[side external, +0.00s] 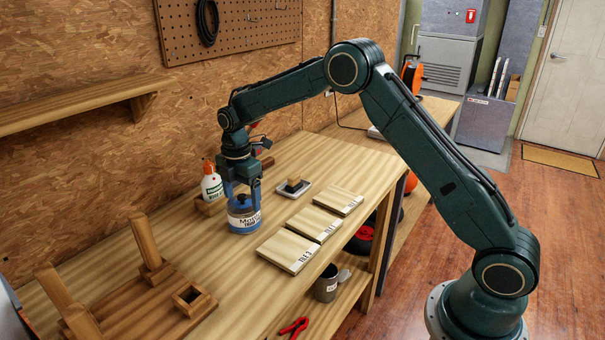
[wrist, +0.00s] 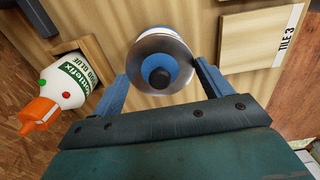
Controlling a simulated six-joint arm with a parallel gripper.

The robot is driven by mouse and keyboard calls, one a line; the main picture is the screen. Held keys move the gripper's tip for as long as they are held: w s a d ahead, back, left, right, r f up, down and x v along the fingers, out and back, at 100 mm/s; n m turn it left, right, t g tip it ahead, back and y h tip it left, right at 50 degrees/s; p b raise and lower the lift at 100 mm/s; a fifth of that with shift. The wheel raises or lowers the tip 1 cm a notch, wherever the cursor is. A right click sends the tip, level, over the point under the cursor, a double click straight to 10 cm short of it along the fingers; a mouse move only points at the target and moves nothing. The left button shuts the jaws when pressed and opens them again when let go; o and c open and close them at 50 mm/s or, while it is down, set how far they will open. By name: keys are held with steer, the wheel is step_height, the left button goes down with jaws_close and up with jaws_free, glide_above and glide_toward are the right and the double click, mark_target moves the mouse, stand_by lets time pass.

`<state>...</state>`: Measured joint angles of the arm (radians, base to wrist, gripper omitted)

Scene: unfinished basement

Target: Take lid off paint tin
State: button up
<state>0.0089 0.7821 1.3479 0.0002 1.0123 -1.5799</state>
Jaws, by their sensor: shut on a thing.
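The paint tin (side external: 245,222), blue with a white label, stands upright on the wooden bench. Its round silver lid (side external: 240,202) with a dark knob is at the top of the tin. In the wrist view the lid (wrist: 180,52) shows from above, with a blue ring around the black knob, and hides most of the tin (wrist: 154,29). My gripper (side external: 243,193) points straight down over the tin. Its blue fingers (wrist: 160,73) are shut on the lid from opposite sides. I cannot tell whether there is a gap between lid and tin.
A glue bottle (side external: 212,184) stands close behind the tin, in a wooden holder. Tile boards (side external: 288,251) lie to the right, with a small block on a tray (side external: 293,188) behind. A wooden stand with posts (side external: 150,250) is at left. Bare bench lies between stand and tin.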

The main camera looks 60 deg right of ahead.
mark_target(242, 195)
step_height(242, 195, up, 20)
stand_by(0.6)
steer(key=shift+f, duration=0.1)
stand_by(0.4)
steer(key=d, duration=0.3)
steer(key=d+r, duration=0.1)
steer(key=d, duration=0.5)
steer(key=shift+s+d+r, duration=0.15)
steer(key=shift+d+r, duration=0.1)
steer(key=shift+r, duration=0.15)
jaws_close()
steer(key=shift+s+d, duration=0.1)
steer(key=shift+d, duration=0.4)
